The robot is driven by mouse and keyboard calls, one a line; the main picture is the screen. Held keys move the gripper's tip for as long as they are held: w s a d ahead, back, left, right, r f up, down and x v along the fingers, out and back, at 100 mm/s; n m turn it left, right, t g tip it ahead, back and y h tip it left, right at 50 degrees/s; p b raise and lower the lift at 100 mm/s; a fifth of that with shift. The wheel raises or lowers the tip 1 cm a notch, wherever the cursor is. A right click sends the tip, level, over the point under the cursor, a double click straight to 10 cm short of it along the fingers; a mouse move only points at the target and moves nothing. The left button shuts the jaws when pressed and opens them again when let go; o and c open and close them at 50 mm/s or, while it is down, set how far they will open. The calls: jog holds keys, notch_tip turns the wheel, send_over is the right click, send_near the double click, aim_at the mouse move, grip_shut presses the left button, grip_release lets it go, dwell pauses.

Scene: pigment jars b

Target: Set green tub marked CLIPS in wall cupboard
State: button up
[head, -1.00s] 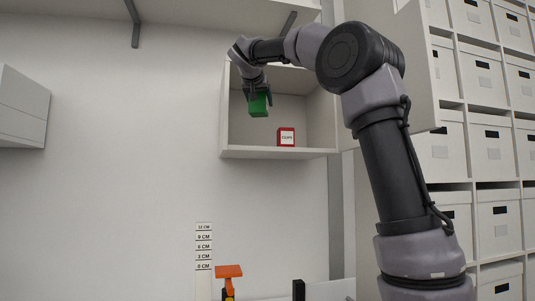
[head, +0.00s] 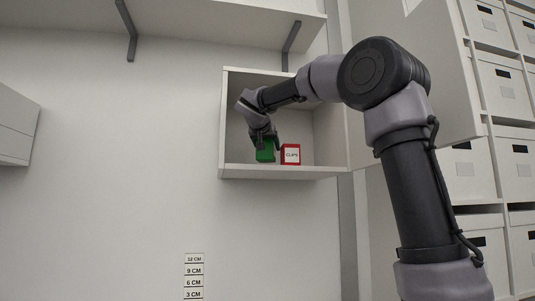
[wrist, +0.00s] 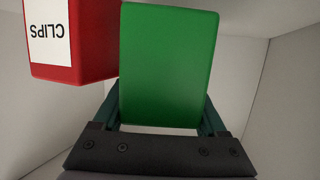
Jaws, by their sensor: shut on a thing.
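The green tub (head: 265,151) is inside the open wall cupboard (head: 270,172), low down near its floor. I cannot tell whether it touches the floor. My gripper (head: 264,137) is shut on it from above; the wrist view shows the green tub (wrist: 168,65) between the two fingers (wrist: 165,115). No label shows on the faces of the green tub that I see. A red tub (head: 290,154) marked CLIPS stands just right of it in the cupboard. The red tub (wrist: 72,40) also shows at upper left in the wrist view, with its label upside down.
The cupboard door (head: 430,75) stands open on the right, behind my arm. A shelf with brackets (head: 125,30) runs above. The left part of the cupboard floor looks clear. Racks of white boxes (head: 475,170) stand at the right.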

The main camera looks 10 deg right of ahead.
jog(key=shift+f, duration=1)
jog(key=shift+f, duration=0.1)
jog(key=o, duration=1.2)
jog(key=shift+s, duration=0.1)
jog(key=v, duration=1.2)
jog(key=shift+a, duration=0.1)
